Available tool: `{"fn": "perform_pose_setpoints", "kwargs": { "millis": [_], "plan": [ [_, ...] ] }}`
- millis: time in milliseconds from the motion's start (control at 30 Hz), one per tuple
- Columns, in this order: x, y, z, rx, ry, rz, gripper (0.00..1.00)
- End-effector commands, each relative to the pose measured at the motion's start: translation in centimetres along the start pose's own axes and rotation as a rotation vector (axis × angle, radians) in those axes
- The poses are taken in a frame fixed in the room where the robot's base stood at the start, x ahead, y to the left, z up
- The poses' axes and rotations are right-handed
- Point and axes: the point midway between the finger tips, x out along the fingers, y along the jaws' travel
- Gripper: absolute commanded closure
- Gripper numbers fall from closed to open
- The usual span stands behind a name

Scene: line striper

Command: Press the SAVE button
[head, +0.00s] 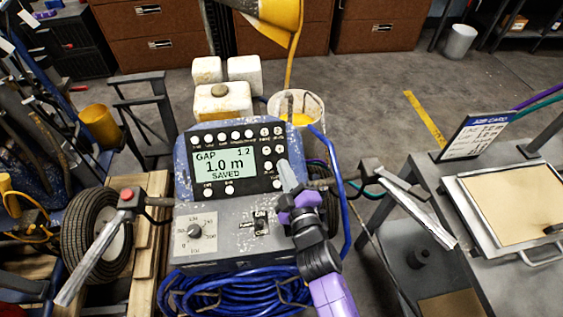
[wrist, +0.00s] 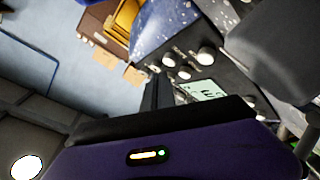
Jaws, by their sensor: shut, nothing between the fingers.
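The striper's black control panel (head: 180,165) has a lit display (head: 224,165) reading "GAP 1.2", "1.0 m" and "SAVED". White round buttons line its top, bottom and right side. Their labels are too small for me to tell which is SAVE. My gripper (head: 285,166) is shut and empty, its tip by the panel's right edge beside the right-hand buttons (head: 268,167). I cannot tell whether it touches one. In the wrist view, the dark fingers (wrist: 155,93) point toward the panel, with the display (wrist: 203,90) and several white buttons (wrist: 205,57) beside them.
Below the panel are a rotary dial (head: 194,231), a small switch (head: 261,223) and coiled blue hose (head: 235,295). A handlebar with a red button (head: 127,194) sticks out at left. A grey bench with a tray (head: 510,205) stands at right.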

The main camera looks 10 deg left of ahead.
Motion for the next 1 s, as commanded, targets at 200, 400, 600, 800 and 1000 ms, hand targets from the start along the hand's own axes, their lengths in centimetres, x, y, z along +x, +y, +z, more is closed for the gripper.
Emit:
{"fn": "perform_pose_setpoints", "kwargs": {
  "millis": [200, 400, 600, 800, 1000],
  "plan": [
    [0.0, 0.0, 0.0, 0.000, 0.000, 0.000, 1.00],
    [-0.8, 0.7, -0.6, 0.000, -0.001, 0.000, 1.00],
    [-2.0, 1.7, -1.6, 0.000, -0.001, 0.001, 1.00],
    [-3.2, 2.4, -2.3, 0.000, -0.001, 0.000, 1.00],
    [-3.5, 2.5, -2.5, 0.000, -0.001, 0.000, 1.00]
  ]
}}
